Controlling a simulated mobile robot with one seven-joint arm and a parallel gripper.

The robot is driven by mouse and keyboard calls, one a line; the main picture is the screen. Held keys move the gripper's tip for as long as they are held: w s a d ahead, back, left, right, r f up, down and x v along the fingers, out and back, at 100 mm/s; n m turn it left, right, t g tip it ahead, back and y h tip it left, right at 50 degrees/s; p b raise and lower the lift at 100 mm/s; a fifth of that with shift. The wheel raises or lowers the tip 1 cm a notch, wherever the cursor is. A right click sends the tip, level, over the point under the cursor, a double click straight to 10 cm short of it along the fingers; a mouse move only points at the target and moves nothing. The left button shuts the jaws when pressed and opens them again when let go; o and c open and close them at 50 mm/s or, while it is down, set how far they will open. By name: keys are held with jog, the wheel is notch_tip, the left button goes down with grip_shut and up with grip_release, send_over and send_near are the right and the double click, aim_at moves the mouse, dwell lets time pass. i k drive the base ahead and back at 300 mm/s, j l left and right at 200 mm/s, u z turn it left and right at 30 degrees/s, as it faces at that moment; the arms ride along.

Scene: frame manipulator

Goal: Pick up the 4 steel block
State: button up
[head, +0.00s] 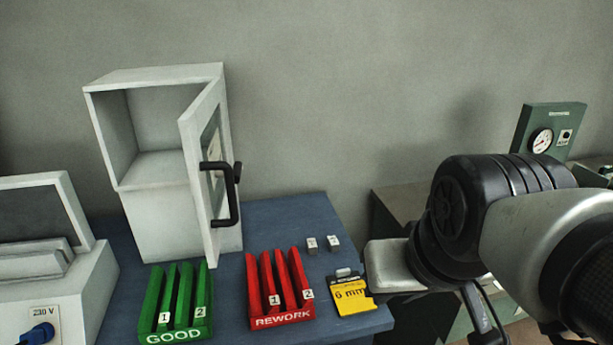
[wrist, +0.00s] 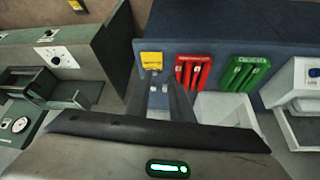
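Two small steel blocks stand side by side on the blue bench top in the head view, a left one (head: 312,246) and a right one (head: 333,243). Each has a pale label too small to read, so I cannot tell which is the 4. Another small grey piece (head: 343,272) sits at the top of the yellow 6 mm holder (head: 351,295). In the wrist view my gripper (wrist: 159,76) is open, and the two blocks (wrist: 159,89) show in the gap between its fingers, apparently beyond them. My fingers are not clear in the head view.
The red REWORK rack (head: 283,318) and green GOOD rack (head: 175,328) stand left of the holder. A white cabinet (head: 160,215) with its door (head: 207,150) open stands behind them. A machine with a gauge (head: 542,140) is at right. Bench space around the blocks is clear.

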aim_at(333, 244)
jog(key=i+l+u, duration=0.25)
jog(key=l, duration=0.2)
jog(key=l+u, duration=0.2)
jog(key=l, duration=0.2)
jog(key=i+l+u, duration=0.25)
jog(key=l, duration=0.25)
jog(key=k, duration=0.1)
